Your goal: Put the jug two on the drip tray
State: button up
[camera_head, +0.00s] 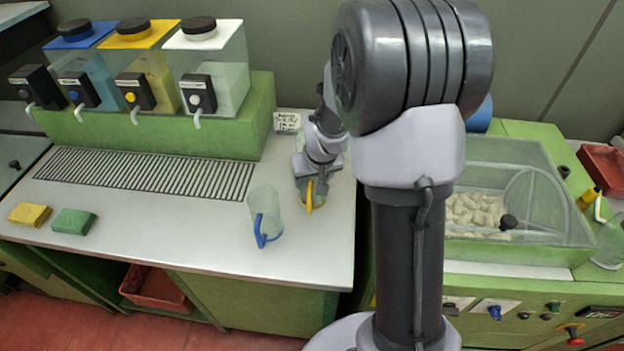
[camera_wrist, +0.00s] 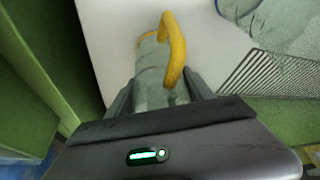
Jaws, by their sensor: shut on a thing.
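A clear jug with a yellow handle (camera_head: 309,197) is at the right part of the steel counter; it fills the middle of the wrist view (camera_wrist: 152,85). My gripper (camera_head: 311,172) is shut on its body, one finger on each side, with the handle facing away from the wrist. A clear jug with a blue handle (camera_head: 265,210) stands just to its left, apart from it. No number is readable, so I cannot tell which is jug two. The slatted drip tray (camera_head: 150,174) lies bare below the dispensers; its slats also show in the wrist view (camera_wrist: 270,72).
Dispensers with blue, yellow and white lids (camera_head: 135,28) stand on a green plinth behind the tray, spouts overhanging. A yellow sponge (camera_head: 30,214) and a green sponge (camera_head: 74,221) lie at the front left. A clear-covered bin (camera_head: 475,208) is right. Counter between tray and blue-handled jug is clear.

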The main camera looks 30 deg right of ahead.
jog(key=shift+f, duration=0.1)
jog(key=o, duration=1.4)
